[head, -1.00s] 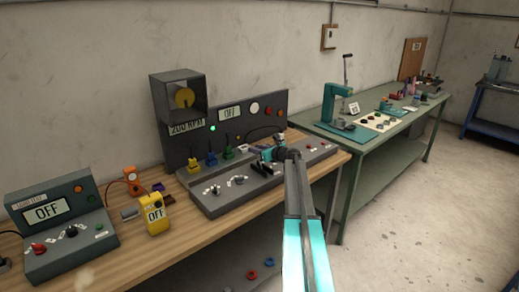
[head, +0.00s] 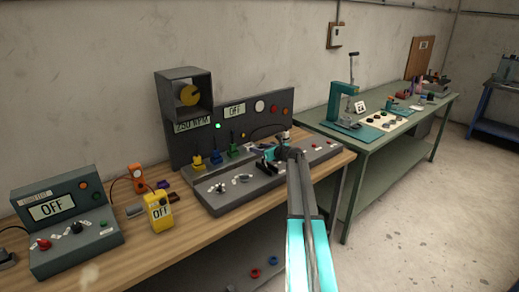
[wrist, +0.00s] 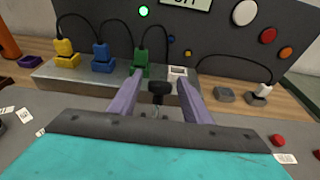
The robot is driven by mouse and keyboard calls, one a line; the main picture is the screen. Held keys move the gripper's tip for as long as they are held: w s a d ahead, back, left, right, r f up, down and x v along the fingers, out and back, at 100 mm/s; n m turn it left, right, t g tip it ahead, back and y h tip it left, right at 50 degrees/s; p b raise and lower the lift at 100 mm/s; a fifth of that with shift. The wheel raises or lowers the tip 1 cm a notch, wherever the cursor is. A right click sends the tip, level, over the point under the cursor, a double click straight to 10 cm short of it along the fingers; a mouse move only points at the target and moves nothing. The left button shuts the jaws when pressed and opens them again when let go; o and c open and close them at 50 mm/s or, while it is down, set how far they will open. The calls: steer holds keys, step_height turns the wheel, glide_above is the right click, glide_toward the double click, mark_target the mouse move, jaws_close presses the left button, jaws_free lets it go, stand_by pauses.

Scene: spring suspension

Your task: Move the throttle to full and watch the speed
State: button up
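A black-knobbed lever, seemingly the throttle, stands on the grey console; its knob (wrist: 159,88) shows in the wrist view. My gripper's two fingers (wrist: 158,98) are on either side of the knob, with gaps between, so it is open around the lever and apart from it. In the head view my gripper (head: 268,157) is low over the console deck (head: 225,200), and my arm hides part of it. The speed readout (head: 192,125) below the boxed yellow disc (head: 188,95) seems to read 250 RPM.
Yellow (wrist: 64,50), blue (wrist: 101,54) and green (wrist: 140,60) cabled plugs stand behind the lever. The panel screen (head: 235,111) reads OFF. A red button (wrist: 277,140) lies to the right. A yellow meter (head: 159,212) stands left of the console.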

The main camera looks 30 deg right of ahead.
steer(key=shift+s+r, duration=0.1)
steer(key=b+v, duration=0.4)
steer(key=v, duration=0.9)
steer(key=shift+s+r, duration=0.15)
steer(key=shift+s, duration=0.2)
stand_by(0.3)
